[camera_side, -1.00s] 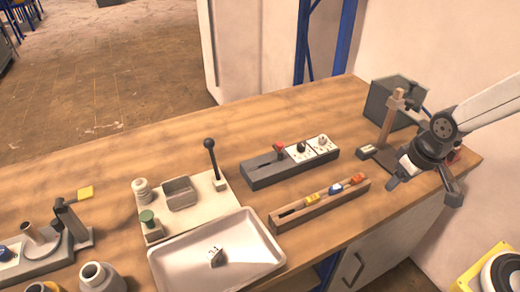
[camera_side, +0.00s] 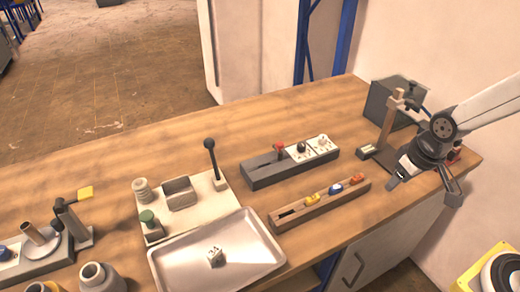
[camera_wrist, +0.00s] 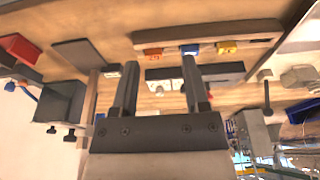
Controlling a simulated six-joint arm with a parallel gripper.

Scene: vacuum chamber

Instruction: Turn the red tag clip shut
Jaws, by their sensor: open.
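The red tag clip (camera_side: 356,178) sits at the right end of a brown wooden rail (camera_side: 290,222), beside a blue clip (camera_side: 335,188) and a yellow clip (camera_side: 311,199). In the wrist view the red clip (camera_wrist: 152,52) looks orange-red, left of the blue (camera_wrist: 190,49) and yellow (camera_wrist: 227,46) ones. I cannot tell how far the red clip is turned. My gripper (camera_side: 424,190) is open and empty, right of the rail and apart from it. In the wrist view its fingers (camera_wrist: 160,62) point towards the rail.
Behind the rail lies a grey block (camera_side: 262,178) with a red knob and white panels. A white tray (camera_side: 238,232) holding a small cube lies left. A wooden post stand (camera_side: 388,130) and a grey box (camera_side: 392,104) stand close behind my gripper.

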